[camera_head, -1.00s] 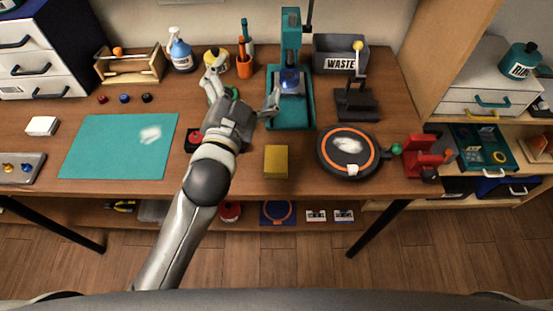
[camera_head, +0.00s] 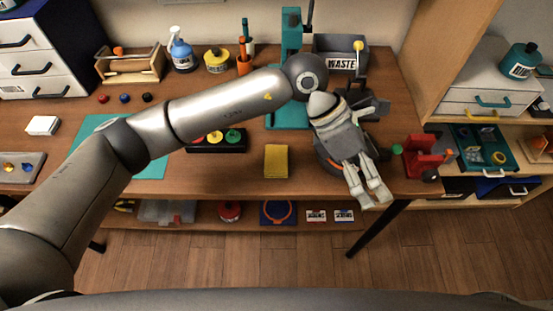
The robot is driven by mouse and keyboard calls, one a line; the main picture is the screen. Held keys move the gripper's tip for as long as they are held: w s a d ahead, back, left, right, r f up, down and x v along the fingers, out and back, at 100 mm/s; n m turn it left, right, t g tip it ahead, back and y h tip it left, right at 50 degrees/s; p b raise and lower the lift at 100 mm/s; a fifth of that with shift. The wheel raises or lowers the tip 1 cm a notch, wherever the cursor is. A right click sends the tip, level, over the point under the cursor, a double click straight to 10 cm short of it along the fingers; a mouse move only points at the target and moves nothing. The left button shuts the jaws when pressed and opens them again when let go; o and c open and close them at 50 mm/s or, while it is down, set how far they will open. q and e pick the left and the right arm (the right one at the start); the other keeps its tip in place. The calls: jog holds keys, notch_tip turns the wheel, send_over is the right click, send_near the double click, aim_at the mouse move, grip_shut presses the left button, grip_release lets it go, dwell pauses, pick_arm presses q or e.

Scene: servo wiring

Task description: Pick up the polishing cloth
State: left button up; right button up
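A yellow folded piece (camera_head: 276,161), which looks like the polishing cloth, lies flat at the front middle of the table. My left gripper (camera_head: 371,200) is to its right, clear of it. The gripper is over the orange-rimmed round pad (camera_head: 327,160) near the table's front edge, with its fingers pointing towards the front. Its two fingertips show apart, with nothing seen between them. The gripper and wrist hide most of the round pad and what lies on it. My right gripper is not in view.
A black box with coloured buttons (camera_head: 218,140) is left of the yellow piece. A red vise (camera_head: 423,155) stands right of the gripper. The teal press (camera_head: 291,40) and waste bin (camera_head: 341,54) are behind. My forearm crosses above the teal mat (camera_head: 152,170).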

pick_arm(q)
jog(key=w+a+f+t+y, duration=0.3)
jog(key=w+a+y, duration=0.2)
jog(key=w+a, duration=0.25)
jog(key=t+y, duration=0.2)
jog(key=y, duration=0.2)
send_near(276, 158)
notch_tip(276, 158, down, 3)
jog(key=shift+p, duration=0.7)
jog(key=shift+f, duration=0.6)
jog(key=shift+a+f+p, duration=0.15)
jog(key=shift+f+p, duration=0.15)
jog(key=shift+p, duration=0.2)
jog(key=f, duration=0.1)
jog(key=f+p, duration=0.1)
jog(key=f, duration=0.1)
jog(key=shift+a+f+p, duration=0.25)
jog(key=shift+a+p, duration=0.05)
jog(key=shift+a, duration=0.1)
jog(key=shift+w+f, duration=0.1)
jog(key=shift+f, duration=0.35)
jog(key=c, duration=0.9)
